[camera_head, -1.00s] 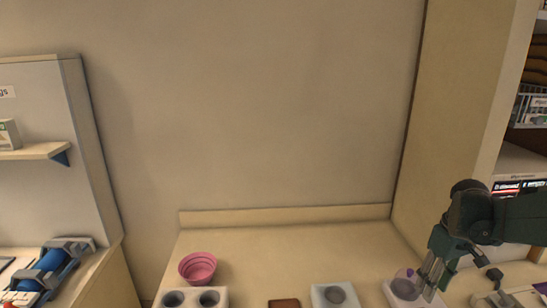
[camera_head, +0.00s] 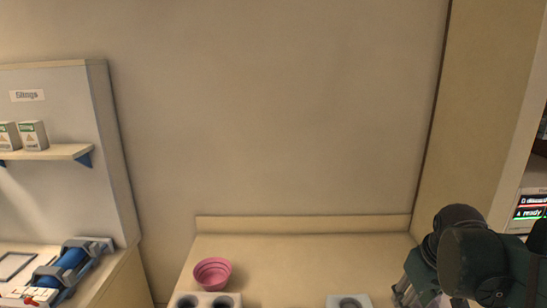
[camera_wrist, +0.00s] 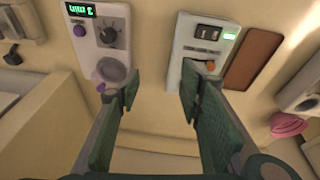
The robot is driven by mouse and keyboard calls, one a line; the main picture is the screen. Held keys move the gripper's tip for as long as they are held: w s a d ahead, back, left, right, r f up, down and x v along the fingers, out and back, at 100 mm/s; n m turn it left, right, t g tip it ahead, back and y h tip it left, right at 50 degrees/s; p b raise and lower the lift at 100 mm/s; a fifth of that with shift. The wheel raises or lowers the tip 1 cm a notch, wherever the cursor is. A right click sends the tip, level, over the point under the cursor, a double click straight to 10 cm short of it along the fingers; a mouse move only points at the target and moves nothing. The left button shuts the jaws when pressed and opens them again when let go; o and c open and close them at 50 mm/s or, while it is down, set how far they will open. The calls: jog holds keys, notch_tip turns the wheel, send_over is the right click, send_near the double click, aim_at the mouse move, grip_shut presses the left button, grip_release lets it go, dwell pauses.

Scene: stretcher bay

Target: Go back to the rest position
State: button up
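My gripper (camera_wrist: 160,86) is open and empty in the wrist view, its two green fingers well apart with bare bench between them. Past the left fingertip is a white device (camera_wrist: 106,38) with a lit green display, a dark dial and a round well. Past the right fingertip is a second white device (camera_wrist: 203,48) with a switch window and an orange knob. In the head view my gripper is at the lower right, partly hidden by my dark wrist.
A pink bowl (camera_head: 212,273) stands on the bench at left, behind a white two-hole block (camera_head: 207,300). A white one-well block (camera_head: 349,302) is at the front. A brown pad (camera_wrist: 253,59) lies right of the second device. A wall closes the back.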

jog(key=s+a+m+t, duration=0.1)
jog(key=s+a+t, duration=0.3)
jog(key=a, duration=0.9)
jog(key=shift+s+a+y+b, duration=0.25)
jog(key=shift+s+y+b, duration=0.15)
jog(key=shift+s, duration=1.1)
jog(key=shift+r, duration=0.1)
